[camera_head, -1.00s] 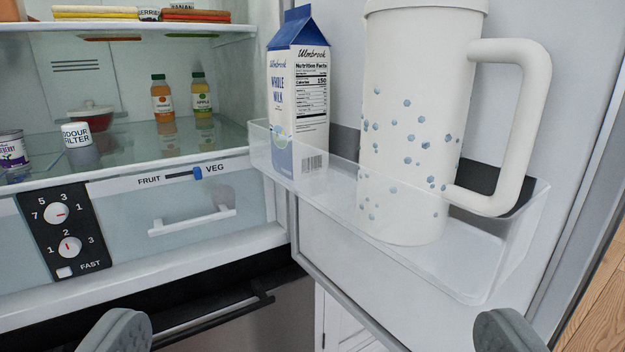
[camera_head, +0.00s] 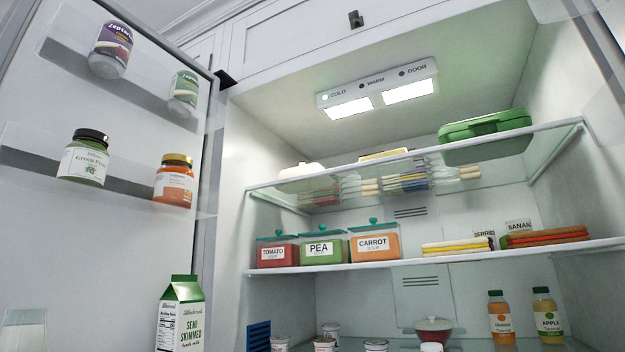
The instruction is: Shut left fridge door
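The left fridge door (camera_head: 120,250) stands open on the left of the view, its inner side facing me. Its clear shelves hold a purple-labelled jar (camera_head: 111,48), a green-labelled jar (camera_head: 183,92), a green pesto jar (camera_head: 84,157) and an orange jar (camera_head: 174,180). A semi-skimmed milk carton (camera_head: 180,315) stands lower on this door. The door's hinge side meets the fridge body near the middle left. The door's outer face, any handle and its lower part are not visible. My gripper is out of view.
The lit fridge interior has glass shelves (camera_head: 330,268) with soup tubs (camera_head: 319,248), a green box (camera_head: 485,133), juice bottles (camera_head: 501,316) and a red pot (camera_head: 433,331). White cabinets (camera_head: 310,40) run above. A pale panel edge shows at the right.

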